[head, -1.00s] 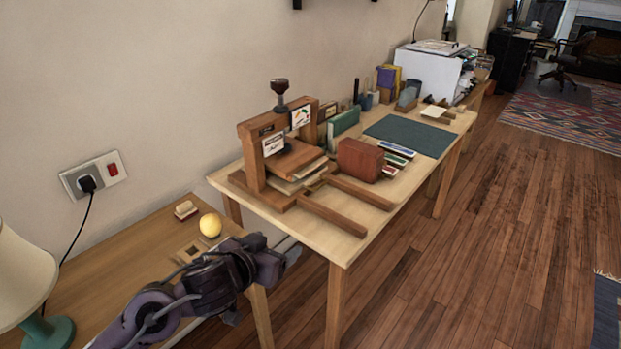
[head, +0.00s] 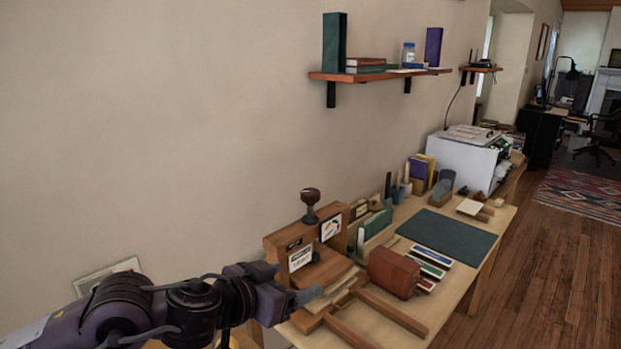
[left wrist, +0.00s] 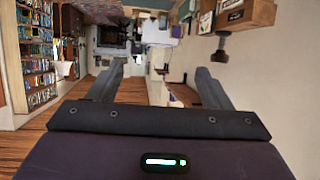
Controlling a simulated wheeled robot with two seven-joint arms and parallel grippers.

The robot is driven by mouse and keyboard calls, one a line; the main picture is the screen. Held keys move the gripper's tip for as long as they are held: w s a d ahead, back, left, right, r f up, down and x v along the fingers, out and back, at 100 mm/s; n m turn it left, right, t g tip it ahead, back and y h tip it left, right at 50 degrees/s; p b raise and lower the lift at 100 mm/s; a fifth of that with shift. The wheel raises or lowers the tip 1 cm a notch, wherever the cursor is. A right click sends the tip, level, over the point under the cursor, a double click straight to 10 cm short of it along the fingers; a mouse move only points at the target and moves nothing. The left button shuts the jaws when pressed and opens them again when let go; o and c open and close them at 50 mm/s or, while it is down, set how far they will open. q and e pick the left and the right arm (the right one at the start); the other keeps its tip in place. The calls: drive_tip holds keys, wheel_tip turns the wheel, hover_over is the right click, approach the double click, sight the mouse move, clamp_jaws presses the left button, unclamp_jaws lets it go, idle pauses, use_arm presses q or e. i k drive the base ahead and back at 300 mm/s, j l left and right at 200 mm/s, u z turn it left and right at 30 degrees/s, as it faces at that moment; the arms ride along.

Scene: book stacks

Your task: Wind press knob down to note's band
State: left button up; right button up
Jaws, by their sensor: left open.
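The wooden press (head: 275,245) stands on the light wood table against the wall. Its dark round knob (head: 310,196) sits on top of a short screw, above the crossbeam. A white note (head: 300,258) with dark writing is on the front of the press, and a card with a coloured picture (head: 331,227) is beside it. My left gripper (head: 307,296) is open and empty, low in front of the press and below the knob. The left wrist view, which looks upside down, shows its spread fingers (left wrist: 160,85) and the knob (left wrist: 220,56) beyond the right-hand finger. My right gripper is not in view.
A reddish-brown block (head: 393,273) stands right of the press, with a green book (head: 375,224) behind it. A dark green mat (head: 448,232) lies farther along the table (head: 425,305). A wall shelf (head: 380,75) hangs above. Open wall space surrounds the knob.

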sight(309, 196)
drive_tip(key=i, duration=1.1)
